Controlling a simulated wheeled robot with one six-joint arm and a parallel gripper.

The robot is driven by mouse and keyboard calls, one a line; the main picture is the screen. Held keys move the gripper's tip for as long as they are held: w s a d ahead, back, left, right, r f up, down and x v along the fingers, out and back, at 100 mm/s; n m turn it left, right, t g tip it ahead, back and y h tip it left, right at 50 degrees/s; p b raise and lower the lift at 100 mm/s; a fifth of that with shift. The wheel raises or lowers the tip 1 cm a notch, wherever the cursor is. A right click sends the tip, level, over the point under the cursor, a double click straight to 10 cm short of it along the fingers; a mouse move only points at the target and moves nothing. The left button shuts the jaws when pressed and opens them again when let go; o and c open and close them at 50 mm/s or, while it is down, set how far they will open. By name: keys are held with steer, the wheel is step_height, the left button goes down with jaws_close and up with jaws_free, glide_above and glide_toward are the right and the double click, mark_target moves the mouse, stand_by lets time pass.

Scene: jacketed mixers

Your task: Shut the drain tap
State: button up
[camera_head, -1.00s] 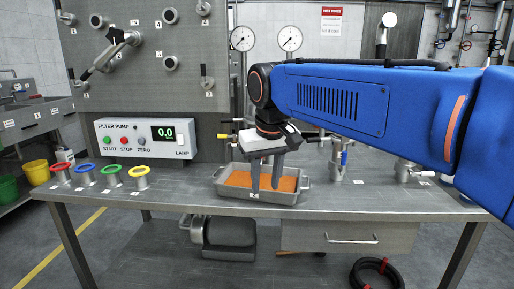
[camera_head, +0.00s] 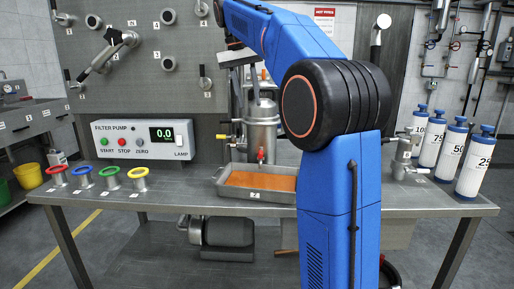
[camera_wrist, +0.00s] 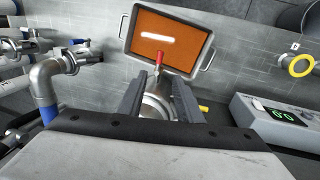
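The drain tap, with a red handle (camera_head: 261,155), sits low on the front of a steel vessel (camera_head: 262,128). Its handle hangs over a steel tray (camera_head: 228,194) with orange contents. In the wrist view the red handle (camera_wrist: 160,59) shows beyond and between the fingertips, pointing toward the tray (camera_wrist: 127,27). My gripper (camera_head: 247,98) is high in front of the vessel, above the tap. Whether the tap is open is too small to tell.
A yellow-handled valve (camera_head: 222,136) juts left from the vessel. The filter pump box (camera_head: 145,140) stands left, with several coloured rings in front. Blue-capped bottles (camera_head: 476,163) stand at right. My arm hides the bench right of the tray.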

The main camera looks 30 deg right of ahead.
mark_target(260, 152)
steer(key=d+f, duration=0.1)
steer(key=f, duration=0.4)
steer(key=s+d+f, duration=0.1)
steer(key=f, duration=0.5)
steer(key=d+f, duration=0.1)
steer(key=f, duration=0.4)
steer(key=shift+s+f, duration=0.15)
steer(key=shift+f, duration=0.25)
steer(key=shift+c, duration=0.5)
jaws_close()
